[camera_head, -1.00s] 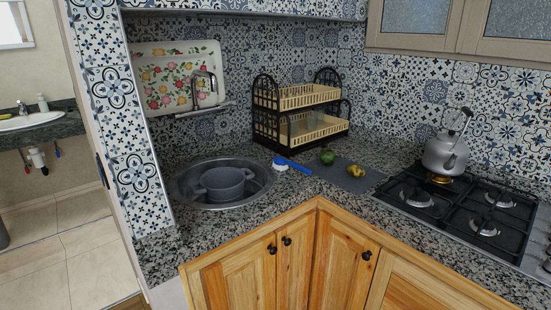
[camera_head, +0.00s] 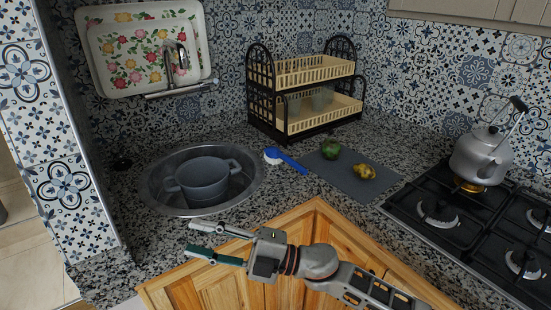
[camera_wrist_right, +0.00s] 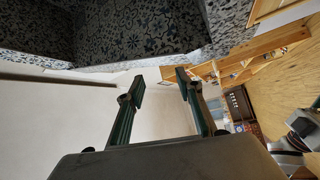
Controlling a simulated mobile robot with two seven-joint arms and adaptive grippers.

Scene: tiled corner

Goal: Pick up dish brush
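The dish brush (camera_head: 286,161) lies on the granite counter between the sink and the cutting board. It has a blue handle and a round white bristle head at its left end. My right gripper (camera_head: 205,242) is in front of the counter edge, below the sink and nearer to me than the brush. It points left, and its two fingers are apart with nothing between them. The right wrist view also shows the open fingers (camera_wrist_right: 156,95), but no brush. My left gripper is in neither view.
A round sink (camera_head: 154,195) holds a grey pot (camera_head: 205,182). A dark cutting board (camera_head: 372,189) bears a green vegetable (camera_head: 330,150) and a yellow one (camera_head: 362,172). A dish rack (camera_head: 300,125) stands behind the brush. A kettle (camera_head: 480,157) sits on the gas hob (camera_head: 428,197) at right.

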